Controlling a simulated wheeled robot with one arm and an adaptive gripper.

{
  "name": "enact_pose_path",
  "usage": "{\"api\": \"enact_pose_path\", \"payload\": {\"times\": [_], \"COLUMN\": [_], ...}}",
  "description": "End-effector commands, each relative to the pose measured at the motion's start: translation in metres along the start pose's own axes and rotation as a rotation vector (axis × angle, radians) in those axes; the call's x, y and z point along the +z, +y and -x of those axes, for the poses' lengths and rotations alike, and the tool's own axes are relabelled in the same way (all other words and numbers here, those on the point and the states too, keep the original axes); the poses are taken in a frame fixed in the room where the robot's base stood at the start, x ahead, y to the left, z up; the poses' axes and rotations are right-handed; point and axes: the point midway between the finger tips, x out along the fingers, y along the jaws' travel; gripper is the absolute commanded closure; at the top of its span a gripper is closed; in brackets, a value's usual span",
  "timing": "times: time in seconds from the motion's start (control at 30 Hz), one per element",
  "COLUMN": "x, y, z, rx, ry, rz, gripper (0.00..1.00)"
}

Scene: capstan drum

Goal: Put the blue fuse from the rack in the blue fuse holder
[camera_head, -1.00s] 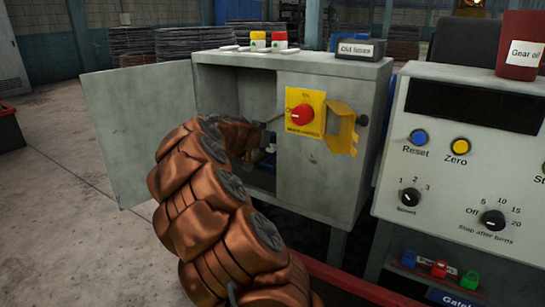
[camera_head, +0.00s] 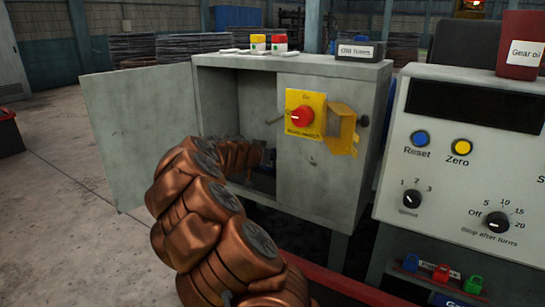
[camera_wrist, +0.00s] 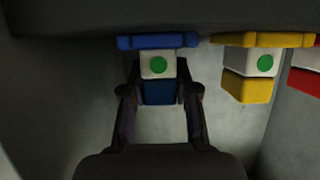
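The blue fuse, a white body with a green dot and a blue end, shows in the wrist view (camera_wrist: 159,92). My gripper (camera_wrist: 160,88) has its two fingers against the sides of its blue end. The white body meets the underside of the blue fuse holder (camera_wrist: 158,41), in line with it; how far it is seated I cannot tell. In the head view my gripper is inside the open cabinet, mostly hidden by my arm. The rack on the cabinet top holds a yellow fuse (camera_head: 258,42) and a red fuse (camera_head: 280,43).
A yellow fuse (camera_wrist: 247,86) sits in the yellow holder (camera_wrist: 262,40), close to my right finger. A red one (camera_wrist: 305,80) is at the edge. The cabinet (camera_head: 325,180) has its door (camera_head: 140,135) swung open left. A box marked old fuses (camera_head: 360,50) stands on top.

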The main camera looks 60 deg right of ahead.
Motion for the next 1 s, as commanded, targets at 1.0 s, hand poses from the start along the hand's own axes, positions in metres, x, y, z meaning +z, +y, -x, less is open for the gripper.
{"api": "enact_pose_path", "payload": {"times": [1.0], "x": [-0.004], "y": [-0.001], "z": [0.062], "rx": [-0.002], "ry": [0.001], "rz": [0.000], "gripper": [0.46]}}
